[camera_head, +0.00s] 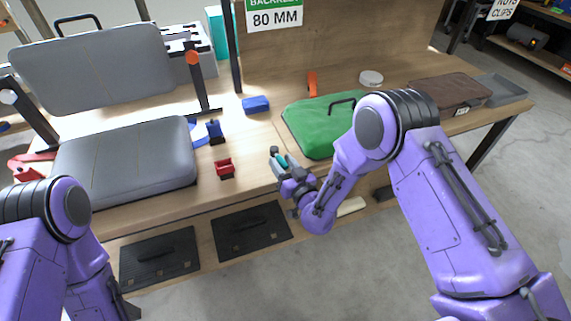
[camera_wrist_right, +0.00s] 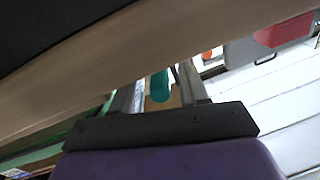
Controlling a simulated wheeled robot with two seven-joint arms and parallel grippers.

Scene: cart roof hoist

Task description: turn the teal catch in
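The teal catch (camera_head: 281,161) is a small rounded piece at the front edge of the wooden bench (camera_head: 250,181). It also shows in the right wrist view (camera_wrist_right: 160,86), just below the wood edge. My right gripper (camera_head: 283,160) is at the catch, with one finger on each side of it. In the wrist view the right gripper (camera_wrist_right: 160,92) has its fingers apart, with a gap visible beside the catch. The inner end of the catch is hidden. My left arm is at the lower left; its gripper does not show.
A green case (camera_head: 312,123) lies behind my right gripper. A red block (camera_head: 225,169), a blue block (camera_head: 256,104) and a grey cushion (camera_head: 122,160) are on the bench. A brown case (camera_head: 448,91) stands to the right. Black panels (camera_head: 251,231) are below the bench front.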

